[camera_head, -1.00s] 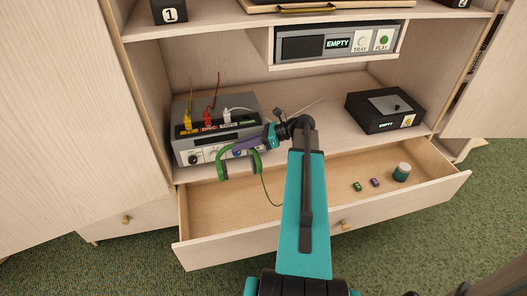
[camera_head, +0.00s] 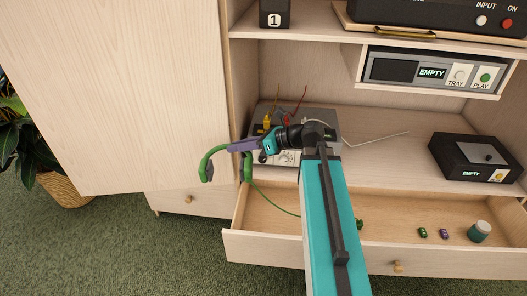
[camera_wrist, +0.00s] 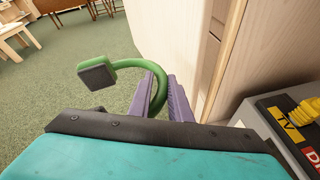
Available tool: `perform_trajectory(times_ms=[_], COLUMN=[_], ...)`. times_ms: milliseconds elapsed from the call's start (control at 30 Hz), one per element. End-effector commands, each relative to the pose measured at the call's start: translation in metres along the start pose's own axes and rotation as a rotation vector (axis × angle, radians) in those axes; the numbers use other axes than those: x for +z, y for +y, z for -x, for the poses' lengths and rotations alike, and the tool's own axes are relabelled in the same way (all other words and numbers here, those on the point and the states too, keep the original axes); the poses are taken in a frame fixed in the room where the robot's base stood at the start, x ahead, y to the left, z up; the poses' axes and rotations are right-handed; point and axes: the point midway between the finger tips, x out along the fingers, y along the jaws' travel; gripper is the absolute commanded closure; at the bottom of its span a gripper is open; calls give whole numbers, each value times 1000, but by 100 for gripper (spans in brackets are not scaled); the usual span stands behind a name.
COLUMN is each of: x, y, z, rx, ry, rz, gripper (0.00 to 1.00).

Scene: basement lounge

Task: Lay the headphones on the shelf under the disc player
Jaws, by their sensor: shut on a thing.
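My gripper (camera_head: 236,147), with purple fingers, is shut on the band of the green headphones (camera_head: 206,158). The headphones hang in the air in front of the left door, left of the shelf; an ear pad (camera_wrist: 97,76) shows in the wrist view. Their green cord (camera_head: 270,201) droops into the open drawer. The disc player (camera_head: 420,70), marked EMPTY, TRAY and PLAY, sits in a hanging bay at the upper right. Below it runs the wide shelf (camera_head: 375,150), with bare room in its middle. My arm hides part of that shelf.
A grey unit (camera_head: 325,122) with coloured plugs stands at the shelf's left end, partly behind my gripper. A black box (camera_head: 460,158) stands at its right. The open drawer (camera_head: 400,252) juts out below, holding small items and a jar (camera_head: 480,231). The left door (camera_head: 150,90) stands open.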

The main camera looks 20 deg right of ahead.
Motion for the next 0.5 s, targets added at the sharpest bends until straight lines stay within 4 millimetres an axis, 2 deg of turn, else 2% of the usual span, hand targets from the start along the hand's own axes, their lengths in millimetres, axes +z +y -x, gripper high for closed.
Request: perform_trajectory(times_ms=[33,200,500], x=[4,15,18], y=[10,27,30], z=[-7,-21,-23], rx=[6,13,14], ry=[1,4,4], rz=[5,7,5], gripper=[100,100,100])
